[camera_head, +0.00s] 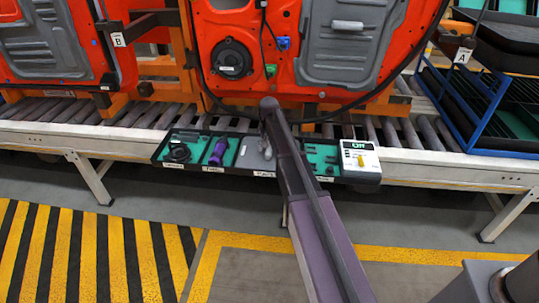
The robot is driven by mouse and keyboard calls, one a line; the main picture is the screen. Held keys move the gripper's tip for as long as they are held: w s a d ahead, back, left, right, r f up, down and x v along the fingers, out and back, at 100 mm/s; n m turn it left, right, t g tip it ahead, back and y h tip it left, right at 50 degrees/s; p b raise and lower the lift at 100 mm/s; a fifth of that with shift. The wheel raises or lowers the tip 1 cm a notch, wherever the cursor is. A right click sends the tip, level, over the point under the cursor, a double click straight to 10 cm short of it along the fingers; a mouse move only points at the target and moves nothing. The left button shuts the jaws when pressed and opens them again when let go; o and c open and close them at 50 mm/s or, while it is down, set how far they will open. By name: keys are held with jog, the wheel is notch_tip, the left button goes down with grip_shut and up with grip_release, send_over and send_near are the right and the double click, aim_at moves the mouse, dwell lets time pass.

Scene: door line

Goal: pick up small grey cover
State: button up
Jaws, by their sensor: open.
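A small light grey piece, which looks like the small grey cover (248,152), lies in a middle compartment of the dark parts tray (215,168) on the front of the roller line. My arm reaches from the lower right up to the tray and partly covers it. The compartment's right part is hidden behind my arm.
A white device (360,160) stands at the tray's right end. An orange door (285,45) hangs close behind. A blue rack (480,110) is at right.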

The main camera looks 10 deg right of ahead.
jog(key=shift+f, duration=0.25)
dwell(0.3)
jog(key=shift+c, duration=0.2)
grip_shut()
